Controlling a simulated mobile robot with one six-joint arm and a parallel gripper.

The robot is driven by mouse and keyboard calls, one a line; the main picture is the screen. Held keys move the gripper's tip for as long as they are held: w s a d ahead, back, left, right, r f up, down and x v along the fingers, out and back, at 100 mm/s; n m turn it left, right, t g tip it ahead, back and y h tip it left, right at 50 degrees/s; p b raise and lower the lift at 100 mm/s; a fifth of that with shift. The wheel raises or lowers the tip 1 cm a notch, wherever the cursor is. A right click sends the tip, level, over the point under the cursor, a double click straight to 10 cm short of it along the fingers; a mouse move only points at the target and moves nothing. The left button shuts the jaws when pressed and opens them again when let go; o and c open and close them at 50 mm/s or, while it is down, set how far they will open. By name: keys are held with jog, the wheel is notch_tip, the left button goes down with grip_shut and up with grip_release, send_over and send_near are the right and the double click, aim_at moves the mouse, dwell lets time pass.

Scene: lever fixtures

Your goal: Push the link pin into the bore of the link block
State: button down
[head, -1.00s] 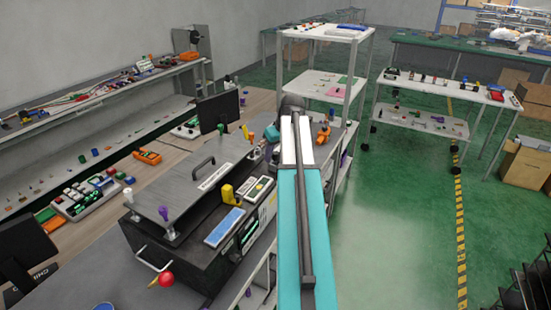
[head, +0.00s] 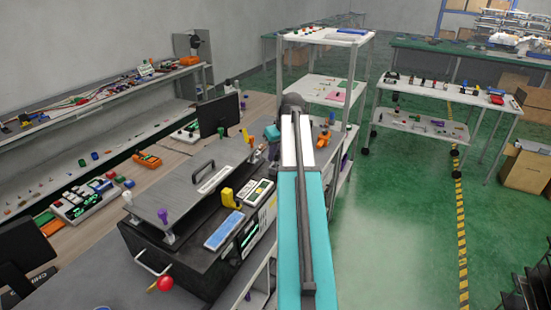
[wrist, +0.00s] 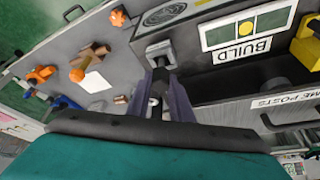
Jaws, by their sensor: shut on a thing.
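In the wrist view my gripper (wrist: 160,80) points up the picture, its two dark fingers close together. They are shut on a small dark piece, which I take to be the link pin (wrist: 158,74); the fingers hide most of it. Its far end lies at or close to a grey square block (wrist: 160,52), which looks like the link block. I cannot tell how far the pin is in the bore. In the head view my own arm covers the block and most of the gripper.
A dark machine (head: 150,245) with a hinged-looking grey plate (head: 190,190) and a red knob (head: 165,284) stands left of my arm. Right of the fingers in the wrist view is a BUILD panel (wrist: 240,50). Orange knobs (wrist: 90,68) stand left. Green floor (head: 390,230) is clear to the right.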

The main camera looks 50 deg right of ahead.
jog(key=shift+r+b, duration=0.6)
jog(key=shift+r, duration=0.5)
jog(key=s+r+b, duration=0.1)
jog(key=s+b, duration=0.4)
jog(key=s, duration=1.1)
jog(key=shift+a+r, duration=0.25)
jog(key=shift+a, duration=0.05)
